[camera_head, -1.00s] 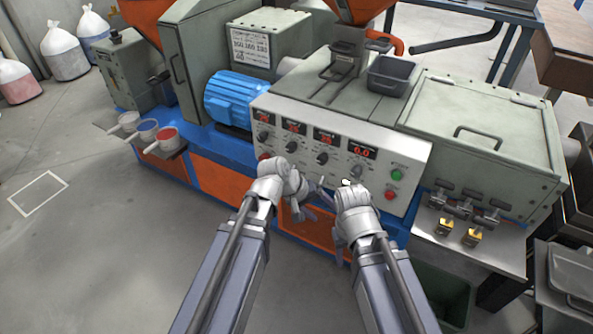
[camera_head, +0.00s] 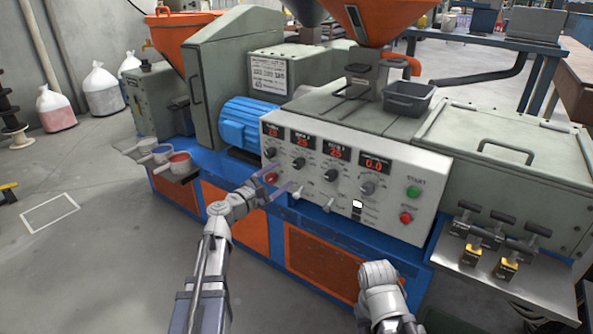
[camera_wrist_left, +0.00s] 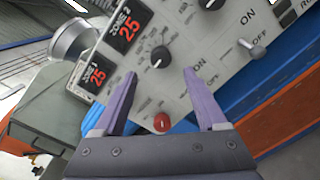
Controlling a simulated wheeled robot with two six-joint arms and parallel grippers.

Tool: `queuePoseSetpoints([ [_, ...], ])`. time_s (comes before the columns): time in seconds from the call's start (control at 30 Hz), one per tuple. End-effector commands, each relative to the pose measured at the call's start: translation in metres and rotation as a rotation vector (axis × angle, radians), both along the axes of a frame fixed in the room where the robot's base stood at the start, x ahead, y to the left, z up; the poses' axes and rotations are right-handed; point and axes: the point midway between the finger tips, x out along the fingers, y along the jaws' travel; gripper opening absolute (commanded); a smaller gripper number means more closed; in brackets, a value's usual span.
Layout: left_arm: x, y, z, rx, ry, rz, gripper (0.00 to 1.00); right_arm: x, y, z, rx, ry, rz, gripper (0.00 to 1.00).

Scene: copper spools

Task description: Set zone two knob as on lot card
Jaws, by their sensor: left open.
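The zone two knob (camera_head: 299,163) is black and sits under the second red display (camera_head: 302,142) on the white panel. In the left wrist view the knob (camera_wrist_left: 160,56) shows ahead, between my open fingers and apart from them. Its pointer and scale are too small to read surely. The ZONE 2 display (camera_wrist_left: 128,28) reads 25. My left gripper (camera_head: 272,189) is open and empty in front of the panel's lower left. A printed white card (camera_head: 267,74) is on the grey cabinet; its figures are blurred. My right gripper (camera_head: 380,278) is low before the machine, fingers hidden.
Other knobs flank it, with the zone three knob (camera_head: 331,174) to the right. Toggle switches (camera_head: 328,205) line the panel's lower edge. Green start (camera_head: 413,192) and red stop buttons (camera_head: 406,218) are at right.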

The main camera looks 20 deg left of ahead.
Motion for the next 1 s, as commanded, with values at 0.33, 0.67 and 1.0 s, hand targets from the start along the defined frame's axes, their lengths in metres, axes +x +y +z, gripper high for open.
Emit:
queuePoseSetpoints([
  [0.33,0.038,-0.015,0.000,0.003,-0.001,-0.004,0.74,0.000,0.000,0.000,0.000,0.000,0.000,0.50],
  [0.67,0.071,-0.030,0.000,0.003,0.000,-0.003,0.74,0.000,0.000,0.000,0.000,0.000,0.000,0.50],
  [1.0,0.070,-0.031,0.000,0.004,0.000,-0.003,0.61,0.000,0.000,0.000,0.000,0.000,0.000,0.50],
])
